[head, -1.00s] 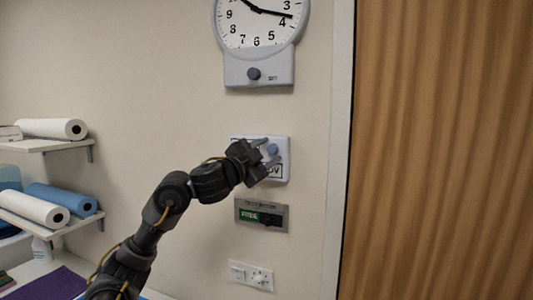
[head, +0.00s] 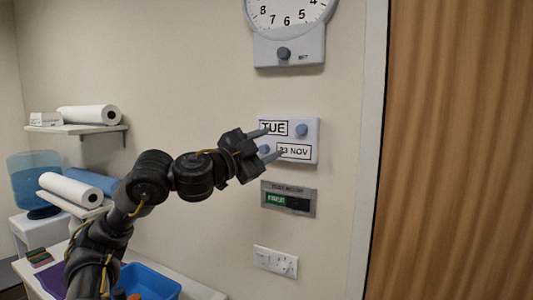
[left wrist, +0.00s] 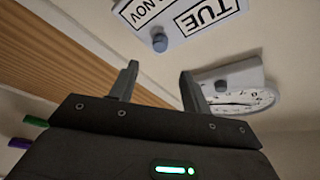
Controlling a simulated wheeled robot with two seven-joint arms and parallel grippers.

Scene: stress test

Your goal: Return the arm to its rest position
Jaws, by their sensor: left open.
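My left gripper (head: 268,144) is open and empty, in front of the left part of a white wall calendar panel (head: 310,139). The panel reads "TUE" and "NOV" beside a partly covered number. It has a blue knob (head: 301,130) at upper right and another (head: 264,150) at lower left, between my fingers in the head view. In the left wrist view the two fingers (left wrist: 160,88) stand apart with nothing between them. The panel (left wrist: 180,22) appears upside down beyond them, with one knob (left wrist: 160,42) showing. My right gripper is not in view.
A clock (head: 290,14) with a knobbed base hangs above the panel. A sliding sign (head: 288,199) and a socket plate (head: 275,262) are below. A wooden door (head: 465,150) is at right. Shelves with paper rolls (head: 95,115) and a blue tray (head: 148,281) are at left.

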